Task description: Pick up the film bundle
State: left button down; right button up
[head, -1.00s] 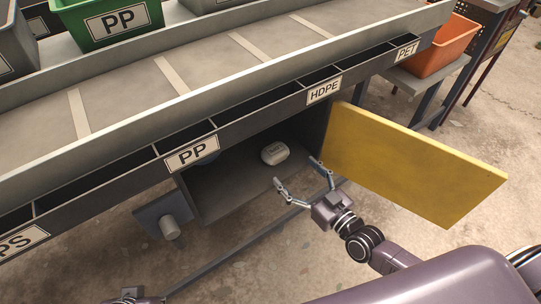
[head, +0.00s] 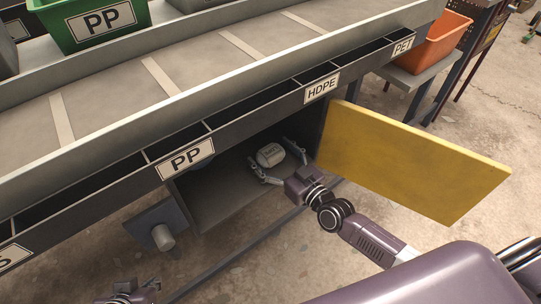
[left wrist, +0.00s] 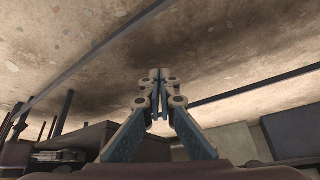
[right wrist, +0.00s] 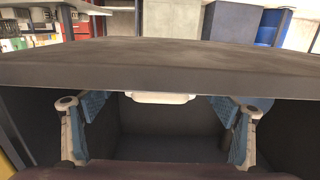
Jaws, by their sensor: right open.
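The film bundle is a small pale, rounded bundle (head: 270,155) with a dark printed label. It rests on the floor of the open bay under the table, between the PP and HDPE signs. My right gripper (head: 274,160) is open, with one finger on either side of the bundle's near part; contact cannot be told. In the right wrist view, the bundle (right wrist: 160,98) shows between the spread fingers (right wrist: 160,104), its upper part hidden by a dark edge. My left gripper (head: 135,295) is low at the bottom left, away from the bundle; its fingers are together in the left wrist view (left wrist: 158,78).
A yellow door (head: 410,165) stands open right of the bay, close to my right arm. The table's front bin row (head: 320,84) overhangs the bay. A grey plate with a knob (head: 160,230) is at its left. An orange bin (head: 443,40) stands at upper right.

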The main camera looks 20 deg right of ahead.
jog(key=c, duration=1.1)
jog(key=shift+o, duration=0.2)
jog(key=shift+r, duration=0.2)
